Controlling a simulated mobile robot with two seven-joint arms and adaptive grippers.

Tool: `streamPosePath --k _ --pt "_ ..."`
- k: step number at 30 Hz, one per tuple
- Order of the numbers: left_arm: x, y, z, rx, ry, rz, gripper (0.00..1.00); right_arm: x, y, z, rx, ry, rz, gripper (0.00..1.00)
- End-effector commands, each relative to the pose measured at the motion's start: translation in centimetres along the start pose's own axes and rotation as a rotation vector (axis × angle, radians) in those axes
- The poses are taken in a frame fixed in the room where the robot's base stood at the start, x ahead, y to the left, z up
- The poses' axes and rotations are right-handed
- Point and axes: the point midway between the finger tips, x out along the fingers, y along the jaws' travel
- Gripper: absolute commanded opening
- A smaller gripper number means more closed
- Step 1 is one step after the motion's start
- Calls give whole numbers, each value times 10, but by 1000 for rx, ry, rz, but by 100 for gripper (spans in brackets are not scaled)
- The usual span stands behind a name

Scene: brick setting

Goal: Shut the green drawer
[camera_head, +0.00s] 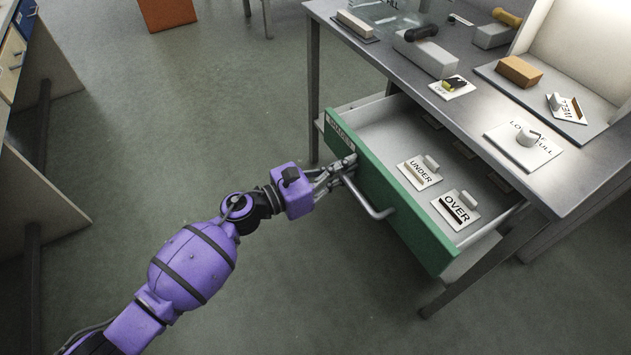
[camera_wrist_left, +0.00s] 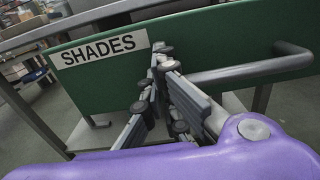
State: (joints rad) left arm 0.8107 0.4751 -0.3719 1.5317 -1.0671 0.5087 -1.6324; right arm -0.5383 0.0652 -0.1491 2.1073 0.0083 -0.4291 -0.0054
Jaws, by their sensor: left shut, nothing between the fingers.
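The green drawer (camera_head: 388,188) stands open under the grey table, with its white inside showing. A label reading "SHADES" (camera_wrist_left: 98,49) is on its front. A grey bar handle (camera_head: 370,202) sticks out from the front. My left gripper (camera_head: 346,166) is shut and empty, at the drawer front between the label and the handle. In the left wrist view the gripper (camera_wrist_left: 162,62) is right before the green front (camera_wrist_left: 220,48); whether it touches cannot be told. My right gripper is not in view.
Cards marked "UNDER" (camera_head: 420,172) and "OVER" (camera_head: 456,210) lie inside the drawer. The tabletop (camera_head: 470,112) holds a brown brick (camera_head: 519,71), trowel-like tools and more cards. The floor (camera_head: 230,110) left of the drawer is clear.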

Motion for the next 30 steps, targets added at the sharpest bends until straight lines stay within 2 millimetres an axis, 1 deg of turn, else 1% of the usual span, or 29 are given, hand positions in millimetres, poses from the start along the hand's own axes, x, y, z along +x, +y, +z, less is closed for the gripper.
streamPosePath --k 1,6,8,9,11,15,21,25,30 --pt "16 0 -2 -1 -3 -2 0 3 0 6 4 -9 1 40" --pt "63 -1 -2 -1 -2 -2 0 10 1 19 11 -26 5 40" --pt "79 0 -3 -1 -1 -2 0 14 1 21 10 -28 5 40" --pt "89 0 -2 -1 -2 -2 0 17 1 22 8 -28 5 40" --pt "104 0 -2 -2 -2 -2 0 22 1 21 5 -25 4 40" --pt "133 0 -3 -2 -1 -1 0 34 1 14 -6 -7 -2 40" --pt "162 0 -2 -1 0 0 0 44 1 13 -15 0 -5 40" --pt "172 0 -1 -1 0 0 0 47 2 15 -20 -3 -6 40" --pt "178 0 -1 -2 1 1 0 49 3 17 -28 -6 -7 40"
